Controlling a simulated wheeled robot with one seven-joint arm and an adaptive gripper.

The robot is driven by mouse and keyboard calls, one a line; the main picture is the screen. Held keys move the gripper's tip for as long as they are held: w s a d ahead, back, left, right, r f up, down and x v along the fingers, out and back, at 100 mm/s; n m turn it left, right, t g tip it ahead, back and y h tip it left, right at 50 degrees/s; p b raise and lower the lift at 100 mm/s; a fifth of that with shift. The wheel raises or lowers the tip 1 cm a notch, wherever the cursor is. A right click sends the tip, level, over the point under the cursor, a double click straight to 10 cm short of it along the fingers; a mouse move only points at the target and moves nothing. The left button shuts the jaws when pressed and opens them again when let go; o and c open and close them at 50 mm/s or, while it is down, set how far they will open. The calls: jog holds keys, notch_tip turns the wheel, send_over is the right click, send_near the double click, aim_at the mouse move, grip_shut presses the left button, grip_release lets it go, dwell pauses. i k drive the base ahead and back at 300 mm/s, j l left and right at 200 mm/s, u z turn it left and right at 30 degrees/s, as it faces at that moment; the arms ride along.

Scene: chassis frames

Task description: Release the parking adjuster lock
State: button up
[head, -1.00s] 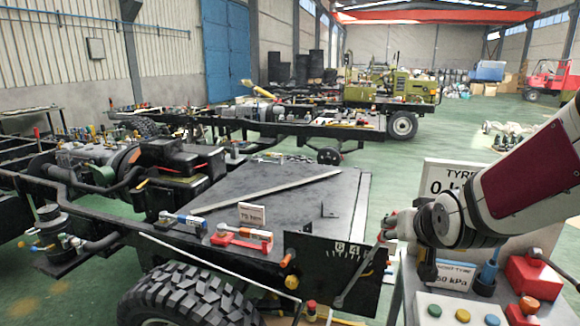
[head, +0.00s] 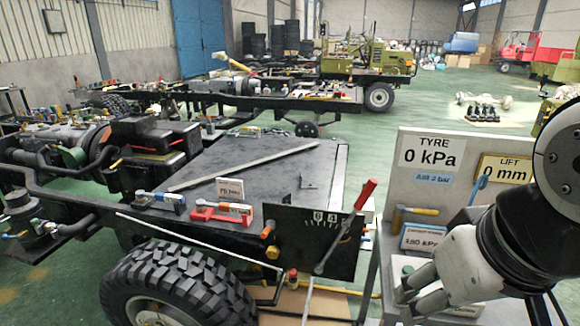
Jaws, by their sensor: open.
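A black plate (head: 290,232) with a number scale stands upright at the near right corner of the chassis deck. A grey lever (head: 338,238) with a red handle (head: 366,193) leans up to the right across it. An orange knob (head: 267,230) and a yellow-orange knob (head: 272,252) sit at the plate's left edge. I cannot tell which of these parts is the parking adjuster lock. My gripper (head: 408,300) is open and empty at the lower right, over the panel stand, below and right of the lever and apart from it.
A big tyre (head: 178,285) is below the deck. Red and blue tools lie on the deck.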

aim_at(270, 224)
jog(key=i+j, duration=1)
jog(key=j, duration=0.25)
